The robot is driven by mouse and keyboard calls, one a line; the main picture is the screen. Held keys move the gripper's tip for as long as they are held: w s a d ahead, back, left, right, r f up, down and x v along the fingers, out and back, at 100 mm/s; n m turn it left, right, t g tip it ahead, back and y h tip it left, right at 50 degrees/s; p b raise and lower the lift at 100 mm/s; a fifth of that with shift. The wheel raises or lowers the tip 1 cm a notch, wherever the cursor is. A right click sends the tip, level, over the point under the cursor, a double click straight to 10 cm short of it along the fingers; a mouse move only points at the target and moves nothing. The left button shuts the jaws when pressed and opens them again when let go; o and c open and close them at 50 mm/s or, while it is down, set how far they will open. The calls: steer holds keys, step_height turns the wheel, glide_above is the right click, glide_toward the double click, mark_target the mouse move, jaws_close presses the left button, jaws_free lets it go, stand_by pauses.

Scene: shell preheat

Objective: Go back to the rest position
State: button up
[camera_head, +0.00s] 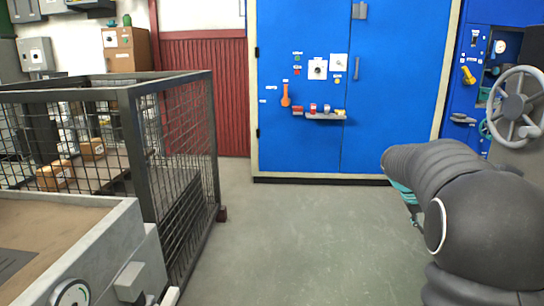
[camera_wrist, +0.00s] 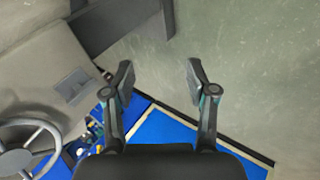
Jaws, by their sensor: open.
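My gripper (camera_wrist: 160,80) shows in the wrist view with its two dark fingers apart and nothing between them. Below the gap is bare grey-green floor. In the head view my arm comes in at the right edge, and the gripper itself is mostly hidden behind the arm links. The blue cabinet (camera_head: 345,50) stands ahead, with an orange handle, a dial and small buttons on its front. Part of this blue surface also shows at the bottom of the wrist view (camera_wrist: 165,130).
A wire mesh cage (camera_head: 180,150) with boxes stands at the left. A grey bench with a dial (camera_head: 150,255) is at the front left. A grey handwheel (camera_head: 515,105) is at the right, also seen in the wrist view (camera_wrist: 25,145). The middle floor (camera_head: 290,230) is clear.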

steer(key=s+a+n+t+y+p, duration=0.15)
steer(key=s+a+y+p, duration=0.35)
steer(key=s+a, duration=1.75)
steer(key=s+a+r+t+y+p, duration=0.2)
steer(key=s+a+r+t, duration=0.1)
steer(key=s+a+r, duration=0.2)
steer(key=shift+s+a+r+y, duration=0.15)
steer(key=shift+s+a+y, duration=0.2)
steer(key=shift+a, duration=0.45)
steer(key=shift+n, duration=0.25)
steer(key=c, duration=0.3)
steer(key=shift+d, duration=0.15)
